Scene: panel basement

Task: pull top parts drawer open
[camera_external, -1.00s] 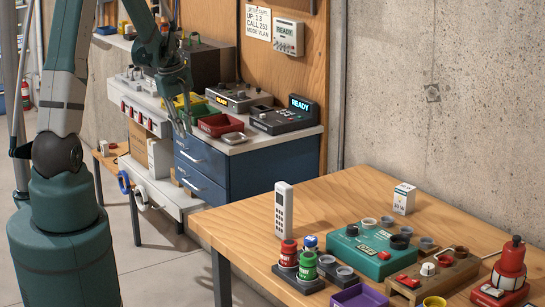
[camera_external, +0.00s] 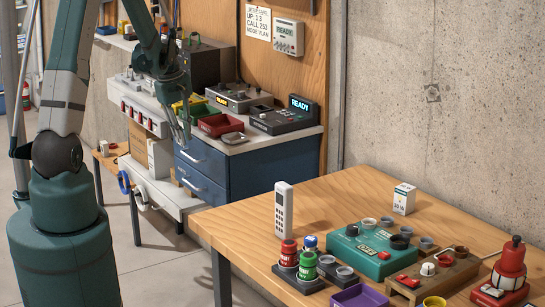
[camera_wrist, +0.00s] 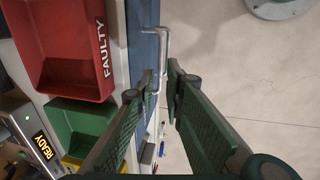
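The top parts drawer (camera_external: 213,163) is the upper blue front of the cabinet under the bench, and it looks closed. Its silver bar handle (camera_wrist: 164,48) shows in the wrist view against the blue front (camera_wrist: 143,38). My gripper (camera_external: 183,146) is in front of the top drawer, near its handle. In the wrist view my gripper (camera_wrist: 161,76) has its two green fingers apart, with the handle bar running between their tips. Whether either finger touches the bar I cannot tell. The fingers hide part of the handle.
A lower drawer (camera_external: 207,187) with its own handle is below. A red tray (camera_external: 221,125) marked FAULTY and a green tray (camera_wrist: 78,130) stand on the bench above. A wooden table (camera_external: 250,210) stands in front at the right. The floor before the drawers is clear.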

